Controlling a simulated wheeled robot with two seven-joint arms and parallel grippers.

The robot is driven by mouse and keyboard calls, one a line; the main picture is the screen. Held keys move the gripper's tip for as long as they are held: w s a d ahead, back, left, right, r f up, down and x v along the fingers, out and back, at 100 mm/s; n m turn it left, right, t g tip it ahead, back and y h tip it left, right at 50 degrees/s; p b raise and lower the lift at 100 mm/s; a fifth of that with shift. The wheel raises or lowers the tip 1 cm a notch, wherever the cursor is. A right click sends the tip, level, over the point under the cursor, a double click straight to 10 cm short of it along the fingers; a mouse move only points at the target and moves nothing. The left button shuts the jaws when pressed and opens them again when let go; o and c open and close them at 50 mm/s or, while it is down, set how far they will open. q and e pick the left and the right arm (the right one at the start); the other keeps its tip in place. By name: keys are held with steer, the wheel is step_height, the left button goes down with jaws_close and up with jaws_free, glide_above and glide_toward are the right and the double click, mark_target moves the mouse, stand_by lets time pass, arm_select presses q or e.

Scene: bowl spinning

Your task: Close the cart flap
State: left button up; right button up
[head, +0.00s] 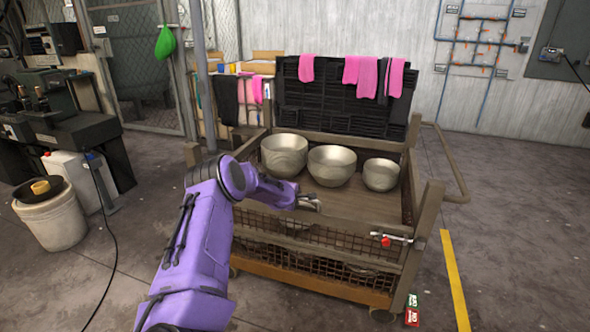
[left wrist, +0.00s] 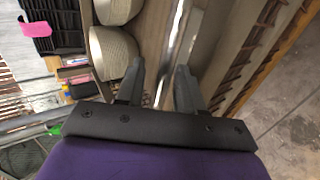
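The cart (head: 412,235) stands in the middle of the head view, with wooden posts and mesh sides. Its near side has a mesh flap (head: 320,262) below a wooden rail, with a red-knobbed latch (head: 386,241) at the right. Three metal bowls sit on the deck: left (head: 284,158), middle (head: 332,168) and right (head: 381,175). My left gripper (head: 308,202) is at the cart's near edge, in front of the bowls. In the left wrist view its fingers (left wrist: 160,85) are apart, with a metallic rail edge (left wrist: 178,45) between or beyond them; contact is unclear. My right gripper is not visible.
A black crate panel (head: 340,110) with pink cloths stands behind the cart. A metal pole (head: 202,80) rises at the left. A white bucket (head: 52,218) and a machine bench (head: 65,125) are far left.

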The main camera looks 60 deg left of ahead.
arm_select(q)
steer(key=shift+d, duration=0.15)
steer(key=shift+d+r, duration=0.1)
steer(key=shift+r, duration=0.1)
steer(key=p+v, duration=0.4)
steer(key=v, duration=0.6)
steer(key=shift+s, duration=0.2)
